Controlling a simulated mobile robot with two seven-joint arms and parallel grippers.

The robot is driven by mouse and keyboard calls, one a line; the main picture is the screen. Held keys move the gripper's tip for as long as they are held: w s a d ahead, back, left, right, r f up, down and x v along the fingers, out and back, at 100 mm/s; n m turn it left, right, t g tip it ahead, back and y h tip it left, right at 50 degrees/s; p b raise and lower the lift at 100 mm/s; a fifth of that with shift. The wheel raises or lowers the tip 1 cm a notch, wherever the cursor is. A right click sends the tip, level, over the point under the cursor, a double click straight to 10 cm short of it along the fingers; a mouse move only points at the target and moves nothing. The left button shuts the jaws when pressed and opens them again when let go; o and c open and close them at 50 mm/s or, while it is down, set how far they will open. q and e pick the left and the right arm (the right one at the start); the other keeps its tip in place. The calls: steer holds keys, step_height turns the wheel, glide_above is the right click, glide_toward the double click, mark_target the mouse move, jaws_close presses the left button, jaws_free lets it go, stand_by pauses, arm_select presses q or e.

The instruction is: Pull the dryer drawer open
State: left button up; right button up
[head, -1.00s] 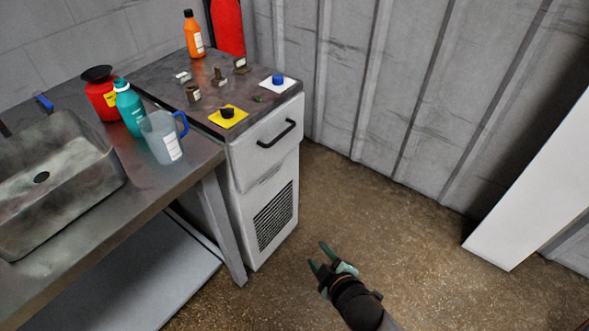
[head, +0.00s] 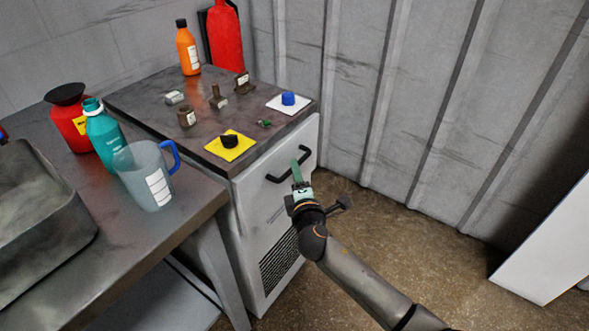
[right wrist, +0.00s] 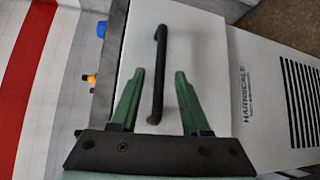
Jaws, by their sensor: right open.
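The dryer drawer (head: 252,188) has a pale front under the dark worktop, and it looks shut. Its black bar handle (head: 279,179) runs across the front. My right gripper (head: 297,165), with green fingers, is at the handle and covers part of it in the head view. In the right wrist view the gripper (right wrist: 158,74) is open, and the handle (right wrist: 158,60) lies between its two fingers, with a gap on both sides. Whether the fingertips reach past the bar is hard to tell. My left gripper is out of view.
On the worktop stand a yellow pad (head: 231,147) with a black knob, a blue-capped piece (head: 288,98), an orange bottle (head: 188,49) and several small parts. A clear jug (head: 143,172) stands to the left. Floor right of the cabinet (head: 405,235) is clear.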

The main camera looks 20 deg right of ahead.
steer(key=shift+w+d+f, duration=0.1)
steer(key=shift+w+f, duration=0.05)
steer(key=shift+w, duration=0.75)
steer(key=shift+w+d+f, duration=0.1)
steer(key=shift+w, duration=0.75)
steer(key=shift+c, duration=0.4)
jaws_close()
